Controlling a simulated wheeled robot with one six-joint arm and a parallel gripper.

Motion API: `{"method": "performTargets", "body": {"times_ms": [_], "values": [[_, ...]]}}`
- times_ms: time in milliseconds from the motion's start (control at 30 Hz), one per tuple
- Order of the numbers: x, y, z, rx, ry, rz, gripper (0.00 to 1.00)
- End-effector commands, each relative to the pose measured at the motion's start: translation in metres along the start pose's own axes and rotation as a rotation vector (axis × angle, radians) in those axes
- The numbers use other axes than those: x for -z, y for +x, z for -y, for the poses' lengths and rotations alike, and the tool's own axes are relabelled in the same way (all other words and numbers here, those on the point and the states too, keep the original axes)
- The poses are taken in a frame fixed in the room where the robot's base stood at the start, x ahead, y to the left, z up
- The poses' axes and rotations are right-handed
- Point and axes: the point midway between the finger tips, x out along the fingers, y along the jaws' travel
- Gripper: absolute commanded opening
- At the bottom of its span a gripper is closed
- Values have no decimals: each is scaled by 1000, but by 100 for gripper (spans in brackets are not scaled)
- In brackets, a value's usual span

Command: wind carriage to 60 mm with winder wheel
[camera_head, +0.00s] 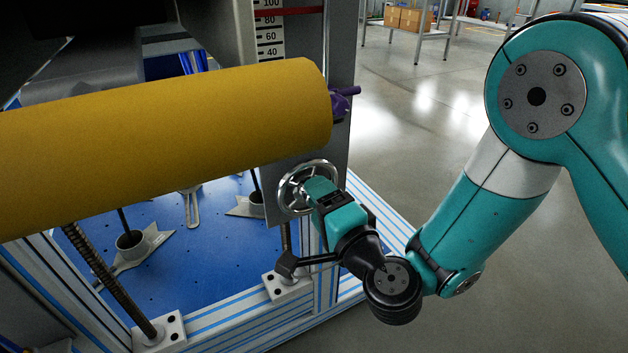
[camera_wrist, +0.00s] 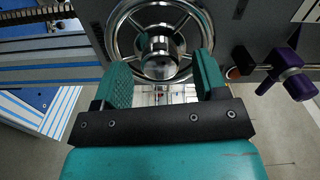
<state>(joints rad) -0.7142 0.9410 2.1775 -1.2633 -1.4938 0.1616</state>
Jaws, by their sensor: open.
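The winder wheel (camera_head: 285,190) is a silver spoked handwheel on a grey upright panel, below the end of the yellow roller. In the wrist view the wheel (camera_wrist: 158,42) fills the top middle, its round hub between my two fingertips. My gripper (camera_wrist: 162,64) is open, with a teal finger on either side of the hub and nothing held. In the head view my gripper (camera_head: 316,188) is in front of the wheel and covers its right part. I cannot tell whether the fingers touch it.
The thick yellow roller (camera_head: 170,140) spans the left, above a blue perforated plate (camera_head: 185,260). A purple clamp lever (camera_head: 343,101) sits right of the roller, and in the wrist view (camera_wrist: 288,72) right of the wheel. Open floor (camera_head: 430,120) lies right.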

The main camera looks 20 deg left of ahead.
Motion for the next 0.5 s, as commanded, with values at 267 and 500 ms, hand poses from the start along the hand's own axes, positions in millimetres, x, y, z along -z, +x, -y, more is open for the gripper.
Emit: {"method": "performTargets", "body": {"times_ms": [267, 500], "values": [[1, 15, 5, -1, -1, 0, 66], [0, 26, 4, 3, 0, 2, 66]]}}
